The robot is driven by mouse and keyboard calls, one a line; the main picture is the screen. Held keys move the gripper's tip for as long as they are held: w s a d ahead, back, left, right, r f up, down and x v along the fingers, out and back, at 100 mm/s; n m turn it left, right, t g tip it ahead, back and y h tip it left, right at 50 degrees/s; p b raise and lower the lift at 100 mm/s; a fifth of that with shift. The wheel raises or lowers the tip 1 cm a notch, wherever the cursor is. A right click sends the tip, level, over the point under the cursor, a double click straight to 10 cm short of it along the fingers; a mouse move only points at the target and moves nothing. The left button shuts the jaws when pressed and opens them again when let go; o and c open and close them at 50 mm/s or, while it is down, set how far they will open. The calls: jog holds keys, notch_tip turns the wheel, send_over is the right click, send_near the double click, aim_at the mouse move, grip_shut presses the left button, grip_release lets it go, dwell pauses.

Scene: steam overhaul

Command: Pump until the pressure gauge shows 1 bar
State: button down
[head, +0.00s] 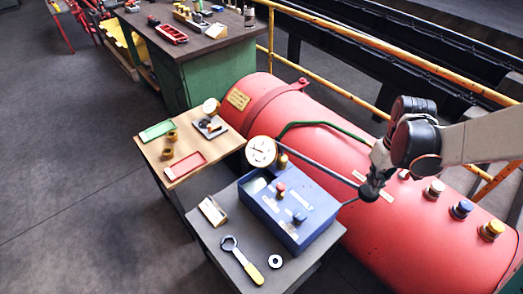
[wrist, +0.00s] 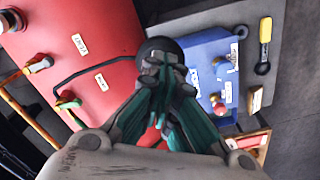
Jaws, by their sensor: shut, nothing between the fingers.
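A dark bar (head: 325,168) runs from near the gauge towards my gripper (head: 373,187). In the wrist view my gripper (wrist: 165,70) is shut and empty, its fingertips in front of a black ball (wrist: 158,47). I cannot tell whether they touch it.
A red boiler (head: 420,225) with several capped fittings lies behind and right of the bench. A spanner (head: 242,260) and a ring (head: 275,261) lie on the bench front. Yellow railing runs behind.

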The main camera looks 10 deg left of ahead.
jog(key=shift+f, duration=0.15)
jog(key=shift+f+b, duration=4.65)
jog(key=shift+f, duration=0.8)
notch_tip(320, 180, up, 11)
jog(key=p, duration=0.8)
jog(key=shift+r, duration=0.15)
jog(key=shift+r+p, duration=1.85)
jog(key=shift+r, duration=0.6)
